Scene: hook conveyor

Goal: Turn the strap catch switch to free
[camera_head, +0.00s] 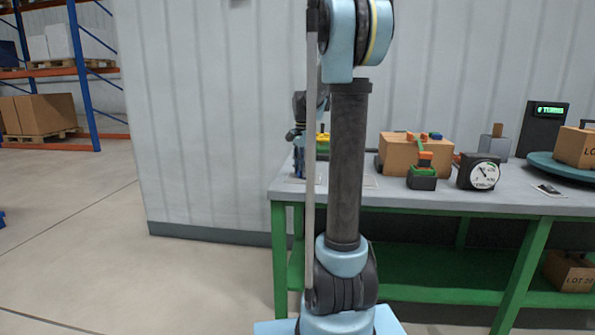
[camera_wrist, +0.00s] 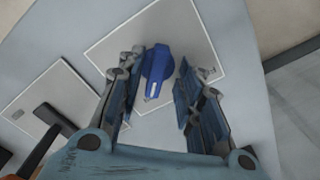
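A white mark shows on the knob's near end, toward the bottom of the picture. My gripper (camera_wrist: 158,64) is open, with one finger on each side of the knob. A gap shows on both sides, narrower on the left. No label is readable, so the knob's marked positions cannot be told. In the head view my arm hides most of the gripper and the knob.
A second outlined plate (camera_wrist: 66,86) with a black bar-shaped part (camera_wrist: 46,112) lies left of the knob. The green-framed bench (camera_head: 450,199) also holds a cardboard box (camera_head: 399,157), a dial gauge (camera_head: 479,172), a display (camera_head: 544,128) and a turntable (camera_head: 563,169). Open floor lies left.

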